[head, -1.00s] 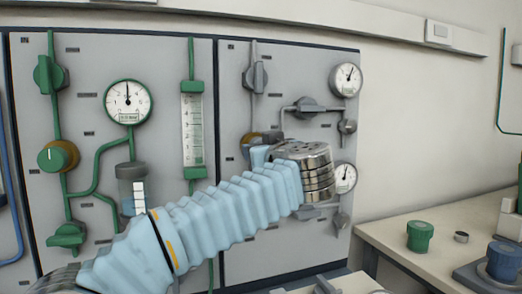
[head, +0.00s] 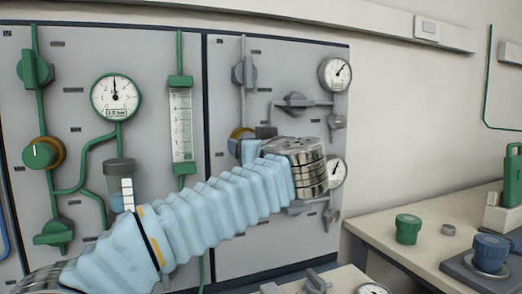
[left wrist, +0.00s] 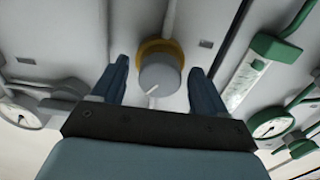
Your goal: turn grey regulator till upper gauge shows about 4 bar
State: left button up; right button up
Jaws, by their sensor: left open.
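The grey regulator is a round grey knob (left wrist: 160,76) with a pale pointer line and a yellow collar. In the left wrist view it sits between the two blue fingers of my left gripper (left wrist: 158,85), which are open with a gap on each side. In the head view my left gripper (head: 252,147) is at the grey panel and hides most of the knob; part of the yellow collar (head: 239,132) shows. The upper gauge (head: 335,74) is a white dial at the panel's top right, its needle pointing up and right; its numbers are too small to read. My right gripper is out of view.
A lower gauge (head: 337,172) is partly behind my arm. Grey valves (head: 296,102) and pipes are close by on the panel. The green panel (head: 60,110) with its own gauge (head: 116,97) is on the left. A bench (head: 390,232) with green and blue parts stands right.

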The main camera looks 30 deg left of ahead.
pick_arm(q)
jog(key=b+v, duration=0.1)
jog(key=v, duration=1.2)
jog(key=shift+a, duration=0.1)
dwell(1.3)
